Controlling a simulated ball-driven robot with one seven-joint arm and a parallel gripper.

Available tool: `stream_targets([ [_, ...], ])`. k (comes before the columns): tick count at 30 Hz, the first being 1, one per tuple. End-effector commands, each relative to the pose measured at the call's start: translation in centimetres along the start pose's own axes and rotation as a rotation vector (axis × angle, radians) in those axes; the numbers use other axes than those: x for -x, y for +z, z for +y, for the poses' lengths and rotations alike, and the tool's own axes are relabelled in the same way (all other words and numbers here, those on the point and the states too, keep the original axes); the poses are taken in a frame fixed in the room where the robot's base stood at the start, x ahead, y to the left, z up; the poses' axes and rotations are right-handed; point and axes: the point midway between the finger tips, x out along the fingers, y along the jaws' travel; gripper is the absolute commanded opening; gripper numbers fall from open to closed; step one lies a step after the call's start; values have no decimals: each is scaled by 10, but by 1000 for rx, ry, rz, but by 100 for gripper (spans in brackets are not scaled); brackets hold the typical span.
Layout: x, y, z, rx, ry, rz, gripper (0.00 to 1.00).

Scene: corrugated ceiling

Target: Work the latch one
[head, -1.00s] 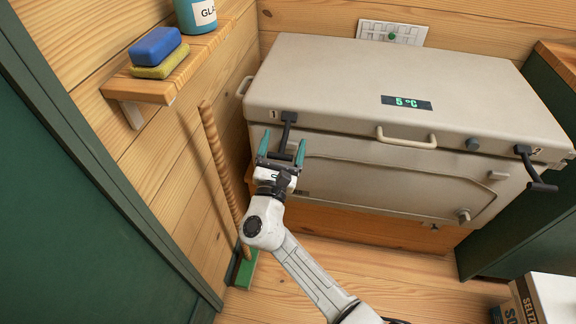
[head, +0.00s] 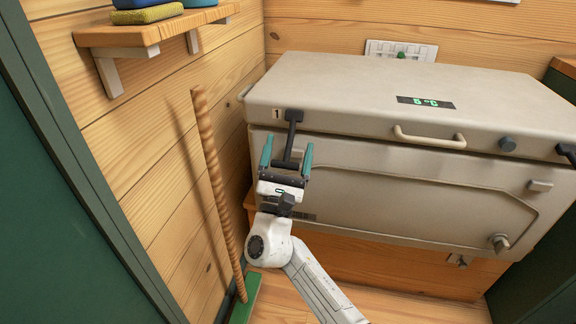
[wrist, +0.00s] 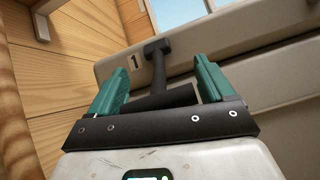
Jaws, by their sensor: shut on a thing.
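Latch one, a black T-shaped lever (head: 293,128), is at the left end of the front of a beige cool box (head: 370,185), beside a "1" label (head: 276,113). Its stem slopes down from the lid edge to a crossbar (wrist: 168,98). My gripper (head: 288,143) has teal fingers, one on each side of the stem, and is shut on the crossbar between them. In the wrist view the latch stem (wrist: 157,66) rises between the fingers. The dark gripper body hides part of the crossbar's lower side.
A lid handle (head: 430,138) and a second black latch (head: 566,152) are farther right. A display (head: 426,102) on the lid reads 5 °C. A wooden shelf (head: 150,30) and a broom handle (head: 212,165) stand at the left. A green panel (head: 60,200) edges the left.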

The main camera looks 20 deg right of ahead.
Motion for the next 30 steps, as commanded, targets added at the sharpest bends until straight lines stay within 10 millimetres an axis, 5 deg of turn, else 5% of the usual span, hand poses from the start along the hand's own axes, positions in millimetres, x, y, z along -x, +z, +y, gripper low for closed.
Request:
stream_targets([
  [12,-1,-24,-1,0,10,13,28],
  [30,-7,-27,-2,-1,8,10,27],
])
